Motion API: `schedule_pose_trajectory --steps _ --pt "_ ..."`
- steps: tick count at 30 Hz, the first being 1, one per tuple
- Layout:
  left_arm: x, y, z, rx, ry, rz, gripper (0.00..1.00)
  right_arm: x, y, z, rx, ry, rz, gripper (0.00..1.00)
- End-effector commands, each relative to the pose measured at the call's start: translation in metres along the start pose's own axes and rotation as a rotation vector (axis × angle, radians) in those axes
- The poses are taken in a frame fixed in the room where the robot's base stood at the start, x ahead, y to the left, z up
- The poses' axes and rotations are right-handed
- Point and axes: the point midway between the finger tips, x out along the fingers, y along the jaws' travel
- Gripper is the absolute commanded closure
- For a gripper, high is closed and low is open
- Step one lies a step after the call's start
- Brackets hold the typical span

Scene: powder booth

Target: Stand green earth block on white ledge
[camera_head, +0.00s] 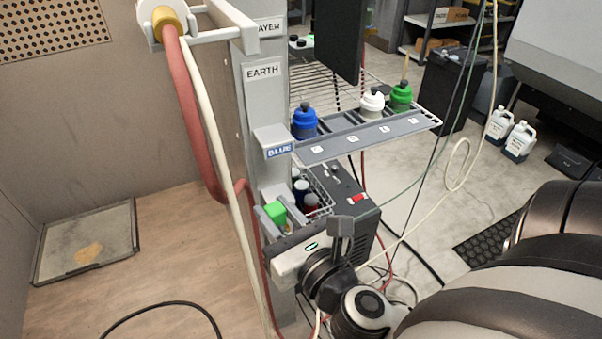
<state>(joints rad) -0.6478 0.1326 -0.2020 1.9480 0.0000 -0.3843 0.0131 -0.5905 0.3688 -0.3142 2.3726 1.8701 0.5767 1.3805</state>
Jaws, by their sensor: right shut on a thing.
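A small bright green block (275,211) is between the fingers of my right gripper (274,217), which is shut on it. The gripper reaches in from the lower right, below the pale ledge and left of the wire basket. A small pale ledge (269,132) with a "BLUE" label on its front juts from the grey post, and its top looks bare. The block is below this ledge and apart from it. An "EARTH" sign (263,72) is higher on the post. My left gripper is not in view.
A grey rack (365,137) right of the ledge holds blue (305,121), white (372,101) and green (401,94) capped bottles. A wire basket (317,187) with containers sits below. Red and white hoses (196,120) hang left of the post. Thin cables hang on the right.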

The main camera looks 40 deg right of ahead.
Motion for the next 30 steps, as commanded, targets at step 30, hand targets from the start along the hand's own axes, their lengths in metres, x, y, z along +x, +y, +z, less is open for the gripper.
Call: schedule_pose_trajectory --steps 30 --pt "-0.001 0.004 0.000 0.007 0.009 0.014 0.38 0.085 -0.071 0.000 -0.036 -0.005 -0.154 1.00"
